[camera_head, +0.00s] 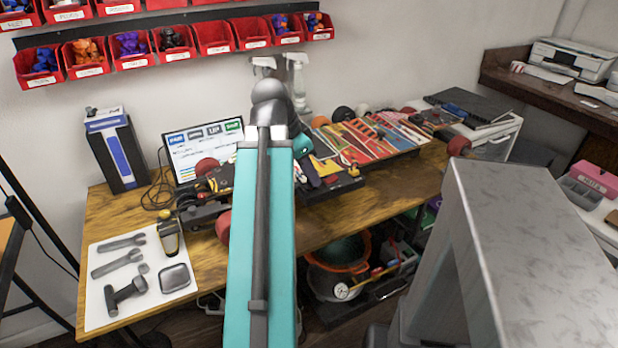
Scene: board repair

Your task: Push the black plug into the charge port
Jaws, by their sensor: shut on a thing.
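My teal arm rises through the middle of the head view and covers part of the workbench. A teal wrist part (303,145) shows just right of the arm, above a dark board (335,188) on the bench. My gripper's jaws cannot be made out behind the arm and among the clutter. The black plug and the charge port cannot be picked out either. A thin black cable (151,192) lies looped on the bench left of the arm, near the screen. Red wheels (207,166) and dark truck parts show left of the arm.
A white mat (100,262) with wrenches and a hammer lies at front left. A lit screen (203,150) and a blue-black box (117,152) stand behind. A grey metal block (535,245) stands in the right foreground.

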